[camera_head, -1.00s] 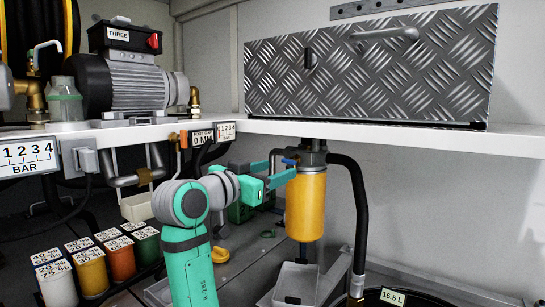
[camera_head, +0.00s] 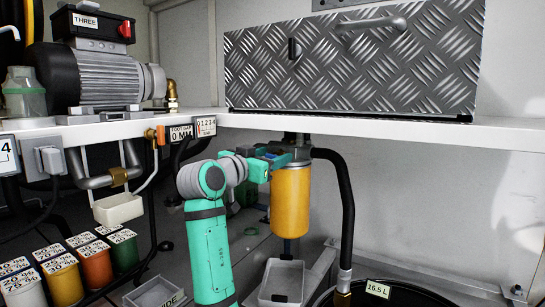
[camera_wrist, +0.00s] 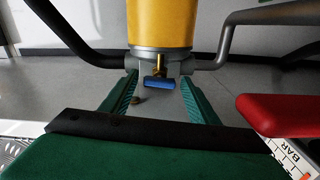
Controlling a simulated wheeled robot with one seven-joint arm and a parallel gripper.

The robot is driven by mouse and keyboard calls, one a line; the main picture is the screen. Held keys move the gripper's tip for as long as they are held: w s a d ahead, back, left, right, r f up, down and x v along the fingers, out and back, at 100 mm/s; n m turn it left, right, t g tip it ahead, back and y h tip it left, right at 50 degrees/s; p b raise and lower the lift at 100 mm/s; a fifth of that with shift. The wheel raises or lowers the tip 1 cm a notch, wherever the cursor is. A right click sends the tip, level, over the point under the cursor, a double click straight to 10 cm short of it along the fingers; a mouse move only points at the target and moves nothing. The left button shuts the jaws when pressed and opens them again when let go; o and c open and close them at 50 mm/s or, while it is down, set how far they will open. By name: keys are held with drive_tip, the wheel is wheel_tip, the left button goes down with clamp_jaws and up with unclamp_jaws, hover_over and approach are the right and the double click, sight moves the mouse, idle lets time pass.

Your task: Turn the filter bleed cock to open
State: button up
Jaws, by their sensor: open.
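The yellow filter (camera_head: 290,200) hangs under the white shelf; it also shows at the top of the wrist view (camera_wrist: 160,22). The bleed cock's blue lever (camera_wrist: 159,84) sits on a brass stem by the filter's grey head, lying crosswise in the wrist view. A bit of blue (camera_head: 268,156) shows among my fingers in the head view. My gripper (camera_wrist: 159,90) is open, with one green finger on each side of the lever. I cannot tell whether either finger touches it. In the head view my gripper (camera_head: 280,160) is at the filter's top, partly hiding the cock.
A black hose (camera_head: 346,200) runs down right of the filter. A grey tray (camera_head: 282,280) stands below it. The shelf edge (camera_head: 380,145) is just above my gripper. A red part (camera_wrist: 283,113) lies close on the right in the wrist view.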

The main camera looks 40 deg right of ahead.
drive_tip(key=shift+w+d, duration=0.1)
drive_tip(key=shift+d, duration=0.15)
drive_tip(key=c, duration=1.1)
drive_tip(key=shift+o, duration=0.3)
drive_tip(key=shift+w+a+n, duration=0.1)
drive_tip(key=shift+w+n, duration=0.05)
drive_tip(key=shift+n, duration=0.55)
drive_tip(key=o, duration=1)
drive_tip(key=shift+o, duration=0.2)
drive_tip(key=shift+s, duration=0.2)
